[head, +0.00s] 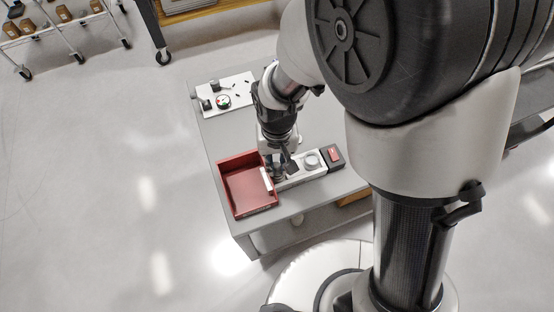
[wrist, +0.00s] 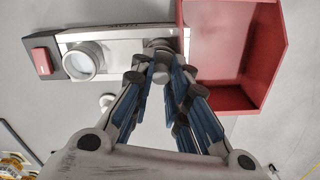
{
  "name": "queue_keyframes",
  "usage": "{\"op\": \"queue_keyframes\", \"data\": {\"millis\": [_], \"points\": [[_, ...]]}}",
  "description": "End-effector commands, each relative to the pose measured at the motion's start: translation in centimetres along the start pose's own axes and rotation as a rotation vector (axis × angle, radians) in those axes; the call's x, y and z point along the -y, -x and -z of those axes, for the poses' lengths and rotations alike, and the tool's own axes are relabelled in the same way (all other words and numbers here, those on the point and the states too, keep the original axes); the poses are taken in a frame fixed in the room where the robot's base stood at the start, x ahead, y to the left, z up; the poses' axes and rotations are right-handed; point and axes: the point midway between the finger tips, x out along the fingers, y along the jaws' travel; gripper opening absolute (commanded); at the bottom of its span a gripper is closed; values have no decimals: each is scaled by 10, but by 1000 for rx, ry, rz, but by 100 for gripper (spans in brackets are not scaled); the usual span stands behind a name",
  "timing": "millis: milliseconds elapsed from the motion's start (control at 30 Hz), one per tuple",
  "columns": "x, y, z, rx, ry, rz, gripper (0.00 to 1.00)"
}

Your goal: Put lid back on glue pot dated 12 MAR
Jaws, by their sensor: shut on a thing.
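My gripper (wrist: 169,98) is shut on a small grey cylindrical piece (wrist: 161,72), largely hidden between the blue-padded fingers; I cannot tell if it is the lid. In the head view my gripper (head: 276,168) is above the near part of the grey table, between the red tray and the pale fixture. A round, pale pot-like piece (wrist: 83,60) sits in the left part of the pale fixture (wrist: 122,44); it also shows in the head view (head: 312,160). No date is readable on it. Another round grey part lies just beyond my fingertips, partly covered.
An open red tray (head: 250,184) stands left of the fixture in the head view, its raised walls close to my gripper. A dark block with a red top (head: 335,154) adjoins the fixture. A white board with small items (head: 222,93) lies farther back. Bare table lies between.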

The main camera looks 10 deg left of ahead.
Motion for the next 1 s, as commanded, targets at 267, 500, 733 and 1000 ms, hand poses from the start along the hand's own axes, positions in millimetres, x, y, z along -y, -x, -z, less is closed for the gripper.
{"op": "queue_keyframes", "data": {"millis": [267,500,733,1000], "points": [[0,-1,0,0,0,0,6],[0,-1,0,0,0,0,6],[0,-1,0,0,0,0,6],[0,-1,0,0,0,0,26]]}}
